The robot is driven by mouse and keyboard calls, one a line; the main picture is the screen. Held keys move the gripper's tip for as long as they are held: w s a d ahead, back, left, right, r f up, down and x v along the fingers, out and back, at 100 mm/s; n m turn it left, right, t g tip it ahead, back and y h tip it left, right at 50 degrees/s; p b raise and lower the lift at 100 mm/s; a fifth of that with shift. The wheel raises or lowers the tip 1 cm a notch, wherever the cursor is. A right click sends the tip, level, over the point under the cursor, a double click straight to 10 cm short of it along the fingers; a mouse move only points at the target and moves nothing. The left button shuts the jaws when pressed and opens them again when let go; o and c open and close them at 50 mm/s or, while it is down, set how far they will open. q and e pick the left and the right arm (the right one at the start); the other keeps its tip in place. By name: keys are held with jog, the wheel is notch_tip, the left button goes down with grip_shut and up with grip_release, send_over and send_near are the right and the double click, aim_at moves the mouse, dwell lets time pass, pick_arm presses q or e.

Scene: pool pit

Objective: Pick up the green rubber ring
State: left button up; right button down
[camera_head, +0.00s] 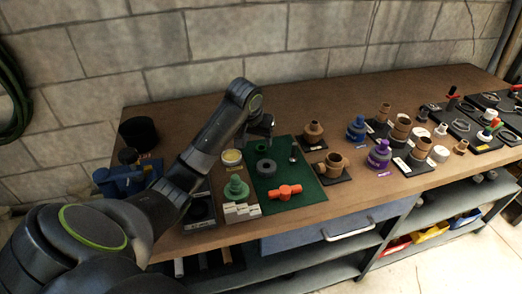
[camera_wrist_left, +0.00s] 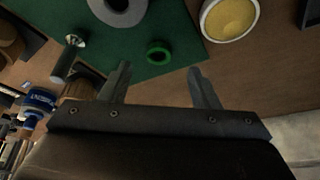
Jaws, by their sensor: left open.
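The green rubber ring (camera_wrist_left: 150,57) lies flat on a dark green mat (camera_wrist_left: 190,62) in the left wrist view, just beyond and between the fingertips. In the head view the small ring (camera_head: 261,146) is on the mat, close below my left gripper (camera_head: 262,131). In the wrist view my left gripper (camera_wrist_left: 160,82) is open and empty, its two fingers spread wide on either side of the ring's line. It is apart from the ring; the exact height above the mat is hard to tell. My right gripper does not show.
A grey ring (camera_head: 266,172), a metal bolt (camera_head: 293,156) and an orange valve (camera_head: 285,191) share the mat. A yellow-filled round tin (camera_head: 232,154) and a green stepped part (camera_head: 236,190) stand left of it. Brown fittings (camera_head: 313,131) stand to the right.

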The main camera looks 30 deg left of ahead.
aim_at(260, 152)
pick_arm(q)
jog(key=shift+x, duration=2.65)
jog(key=shift+w+r, duration=0.1)
jog(key=shift+w, duration=0.1)
jog(key=c, duration=1.1)
jog(key=shift+r, duration=0.1)
notch_tip(260, 152, up, 10)
jog(key=shift+f, duration=0.1)
